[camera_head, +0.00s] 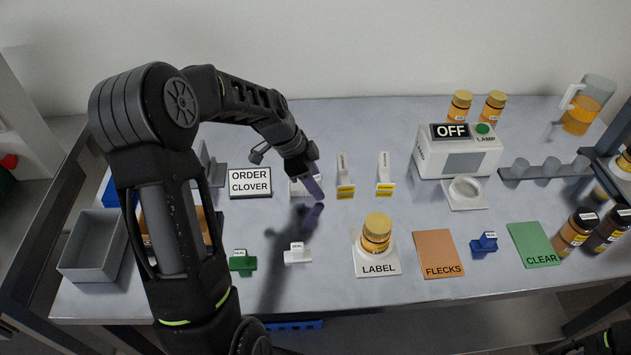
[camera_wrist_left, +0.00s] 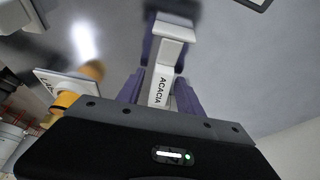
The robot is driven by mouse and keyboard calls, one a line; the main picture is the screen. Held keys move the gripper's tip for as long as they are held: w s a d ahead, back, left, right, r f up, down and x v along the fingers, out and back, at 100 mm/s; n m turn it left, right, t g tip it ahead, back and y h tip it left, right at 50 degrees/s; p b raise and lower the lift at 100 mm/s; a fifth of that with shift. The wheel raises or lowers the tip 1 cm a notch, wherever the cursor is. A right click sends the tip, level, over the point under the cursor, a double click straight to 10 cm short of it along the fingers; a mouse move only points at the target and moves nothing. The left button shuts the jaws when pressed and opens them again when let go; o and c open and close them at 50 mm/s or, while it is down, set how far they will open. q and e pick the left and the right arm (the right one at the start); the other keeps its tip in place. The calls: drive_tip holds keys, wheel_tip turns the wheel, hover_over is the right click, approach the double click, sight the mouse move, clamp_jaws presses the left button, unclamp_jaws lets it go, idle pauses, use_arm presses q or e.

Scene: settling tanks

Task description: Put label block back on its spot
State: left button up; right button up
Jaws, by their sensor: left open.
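A white label block reading ACACIA (camera_wrist_left: 160,88) shows in the left wrist view between the two purple fingers of my left gripper (camera_wrist_left: 164,58). In the head view my left gripper (camera_head: 316,190) is low over the table, and the white block (camera_head: 296,187) behind it is mostly hidden. The jaws are open around the block; I cannot tell whether a finger touches it. Two similar upright label blocks with yellow bases, a left one (camera_head: 345,176) and a right one (camera_head: 384,175), stand to the right of the gripper. My right gripper is not in view.
An ORDER CLOVER sign (camera_head: 250,182) stands left of the gripper. A jar (camera_head: 376,232) stands on the LABEL pad (camera_head: 378,269). A white seal block (camera_head: 297,253) and a green one (camera_head: 242,262) are in front. The lamp box (camera_head: 459,153) is at the back right.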

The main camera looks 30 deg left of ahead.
sight(296, 187)
use_arm(q)
drive_tip(key=shift+s+a+r, duration=0.1)
drive_tip(key=shift+a+r, duration=0.05)
drive_tip(key=shift+r, duration=0.25)
drive_tip(key=b+v, duration=0.2)
drive_tip(key=v, duration=0.9)
drive_tip(key=shift+s, duration=0.1)
